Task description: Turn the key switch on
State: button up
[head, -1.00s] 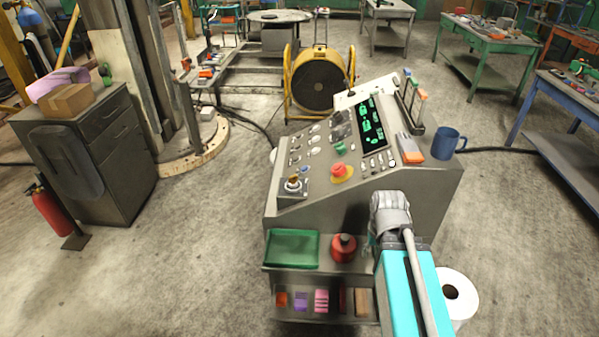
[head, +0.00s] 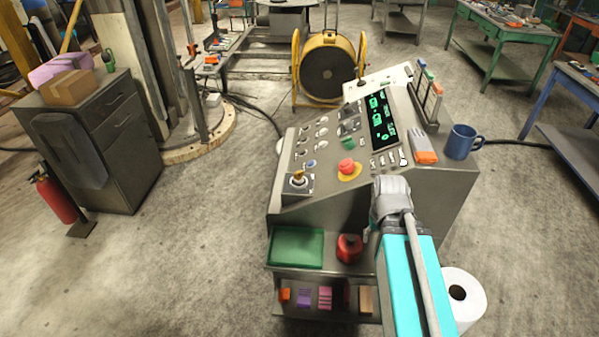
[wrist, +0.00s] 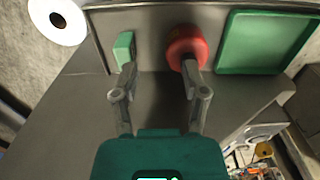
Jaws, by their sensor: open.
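A small brass-topped knob on a dark square plate, likely the key switch (head: 297,180), is at the lower left of the console's (head: 335,208) sloped panel. Its turned position is too small to tell. A brass-coloured knob, possibly the same, shows at the lower right of the wrist view (wrist: 264,150). My gripper (wrist: 157,75) is open with nothing visibly held. In the wrist view its fingers point at the console's front shelf, near a green block (wrist: 124,48) and a red round container (wrist: 187,47). My gripper is hidden in the head view.
A red mushroom button (head: 346,166) sits right of the knob. A blue mug (head: 461,141) and an orange-ended object (head: 425,150) stand at the console's right. A green tray (head: 296,248) lies on the front shelf. A paper roll (head: 462,297) stands on the floor. Floor left of the console is clear.

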jog(key=shift+o, duration=0.3)
jog(key=shift+a, duration=0.1)
jog(key=shift+o, duration=1.2)
jog(key=shift+w, duration=0.1)
jog(key=shift+o, duration=0.7)
jog(key=shift+w+a+r, duration=0.2)
jog(key=shift+w, duration=0.05)
notch_tip(320, 180, up, 13)
jog(key=n+p, duration=0.8)
jog(key=p, duration=0.5)
send_over(298, 172)
jog(key=shift+f, duration=0.2)
notch_tip(298, 172, down, 14)
jog(key=b, duration=1.3)
jog(key=shift+r, duration=0.25)
